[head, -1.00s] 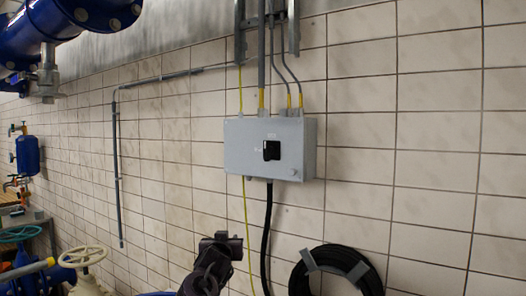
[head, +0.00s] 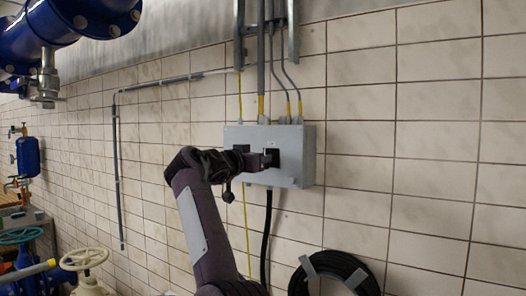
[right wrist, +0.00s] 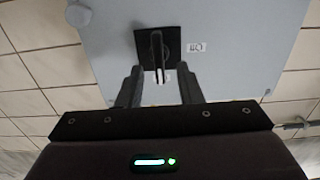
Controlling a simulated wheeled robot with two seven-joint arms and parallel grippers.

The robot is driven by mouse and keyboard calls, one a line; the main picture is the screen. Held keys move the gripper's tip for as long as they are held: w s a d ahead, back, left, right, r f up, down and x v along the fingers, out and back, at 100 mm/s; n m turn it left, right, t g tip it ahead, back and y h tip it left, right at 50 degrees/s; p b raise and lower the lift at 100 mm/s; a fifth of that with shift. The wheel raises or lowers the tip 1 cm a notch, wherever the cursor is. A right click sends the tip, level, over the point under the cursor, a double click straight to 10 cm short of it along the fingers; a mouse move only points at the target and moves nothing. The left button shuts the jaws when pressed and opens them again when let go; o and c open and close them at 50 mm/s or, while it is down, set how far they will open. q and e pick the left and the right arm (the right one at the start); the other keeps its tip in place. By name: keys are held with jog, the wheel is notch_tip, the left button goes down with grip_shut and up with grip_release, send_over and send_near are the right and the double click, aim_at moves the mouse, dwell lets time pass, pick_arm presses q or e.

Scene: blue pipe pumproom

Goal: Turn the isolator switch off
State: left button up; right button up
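The isolator switch is a black square plate with a raised handle on the front of a grey wall box (head: 300,172). In the head view, my right gripper (head: 268,160) is at the switch (head: 272,154) and covers part of it. In the right wrist view, the switch plate (right wrist: 175,42) and its handle (right wrist: 157,55) lie straight ahead. The right gripper's two fingers (right wrist: 158,80) are apart, one on each side of the handle's near end, with gaps visible. I cannot tell whether they touch it. My left gripper is not in view.
Conduits (head: 262,60) enter the box from above, and a black cable (head: 267,235) hangs below it. A black cable coil (head: 335,262) hangs at lower right. Blue pipes (head: 75,20) and valve wheels (head: 84,258) are at left. The tiled wall right of the box is clear.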

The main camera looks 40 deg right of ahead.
jog(key=p+x, duration=0.1)
jog(key=x, duration=0.1)
jog(key=shift+d, duration=0.35)
jog(key=shift+w, duration=0.1)
jog(key=shift+c, duration=0.8)
grip_shut()
